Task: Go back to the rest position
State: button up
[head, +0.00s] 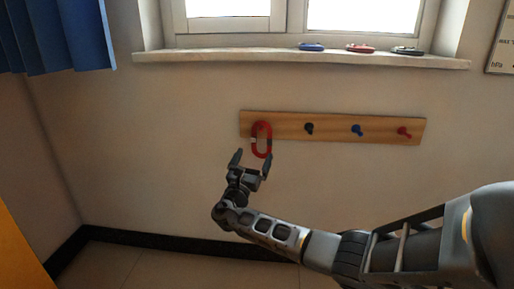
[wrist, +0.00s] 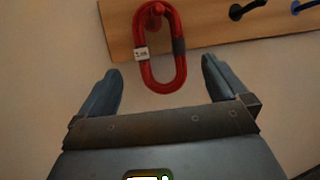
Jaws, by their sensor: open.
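My gripper (head: 252,165) is open and empty in front of the wall, just below the wooden peg rail. In the wrist view its two fingers (wrist: 162,92) stand wide apart. A red carabiner-like ring (head: 268,146) hangs from the leftmost peg of the rail, which is red. The ring also shows in the wrist view (wrist: 149,70), with a small white label on its left side and a dark sleeve on its right. It lies beyond the fingertips, between them in the picture, and nothing grips it.
The wooden rail (head: 285,125) also bears a black peg (head: 309,128), a blue peg (head: 357,130) and a red peg (head: 404,132), all empty. Blue (head: 311,46), red (head: 360,48) and dark (head: 408,50) items lie on the window sill (head: 230,56). A blue curtain (head: 60,35) hangs at left.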

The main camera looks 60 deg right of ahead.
jog(key=shift+v, duration=0.9)
